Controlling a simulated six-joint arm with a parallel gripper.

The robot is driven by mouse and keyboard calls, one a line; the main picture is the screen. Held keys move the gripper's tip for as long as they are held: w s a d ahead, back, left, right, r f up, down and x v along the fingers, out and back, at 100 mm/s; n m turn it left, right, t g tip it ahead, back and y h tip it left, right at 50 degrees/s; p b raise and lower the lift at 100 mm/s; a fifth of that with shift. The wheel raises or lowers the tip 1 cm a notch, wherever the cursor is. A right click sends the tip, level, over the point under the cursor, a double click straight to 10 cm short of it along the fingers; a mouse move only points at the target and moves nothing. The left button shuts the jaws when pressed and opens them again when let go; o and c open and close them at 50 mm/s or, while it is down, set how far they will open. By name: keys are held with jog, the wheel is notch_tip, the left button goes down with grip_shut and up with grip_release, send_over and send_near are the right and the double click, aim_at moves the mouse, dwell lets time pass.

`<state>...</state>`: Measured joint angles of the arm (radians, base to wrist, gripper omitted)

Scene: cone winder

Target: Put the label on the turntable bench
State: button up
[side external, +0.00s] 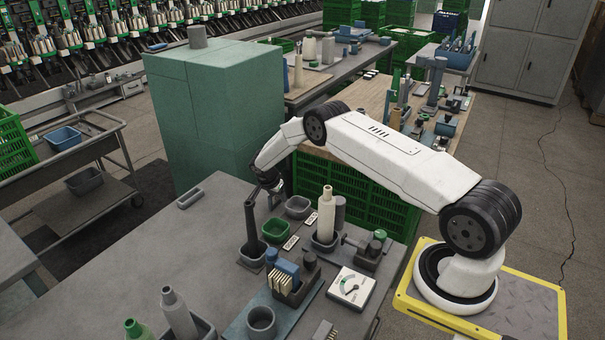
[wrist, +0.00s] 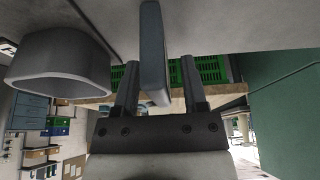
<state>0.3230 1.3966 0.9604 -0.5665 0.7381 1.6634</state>
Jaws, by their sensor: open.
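I cannot tell whether this piece is the label. Two small pale plates that look like labels, a nearer one (side external: 291,243) and a farther one (side external: 310,218), lie on the grey bench right of my gripper. I cannot tell which surface is the turntable bench; a wooden-topped bench (side external: 368,95) with several fixtures stands behind.
A grey bowl (wrist: 58,68) is close beside the fingers in the wrist view. A dark upright post (side external: 250,222) stands in a grey holder near my gripper. A bottle (side external: 326,210), a dial gauge (side external: 352,287) and a green cabinet (side external: 215,110) are around. The bench's left part is mostly clear.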

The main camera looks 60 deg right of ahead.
jog(key=shift+r, duration=0.15)
jog(key=v, duration=1.2)
jog(key=shift+a, duration=0.1)
dwell(0.5)
jog(key=s+a+r+n+t+y, duration=0.2)
jog(key=s+a+r+n+y, duration=0.1)
jog(key=s+a+r+n, duration=0.85)
jog(key=s+a+n, duration=0.3)
jog(key=s+a, duration=0.1)
jog(key=s, duration=0.3)
jog(key=s+a+n+y, duration=0.1)
jog(key=s+a+n, duration=0.2)
jog(key=s+a, duration=0.2)
jog(key=s, duration=0.3)
jog(key=shift+s+r+t, duration=0.2)
jog(key=shift+t, duration=0.1)
jog(key=shift+n, duration=0.25)
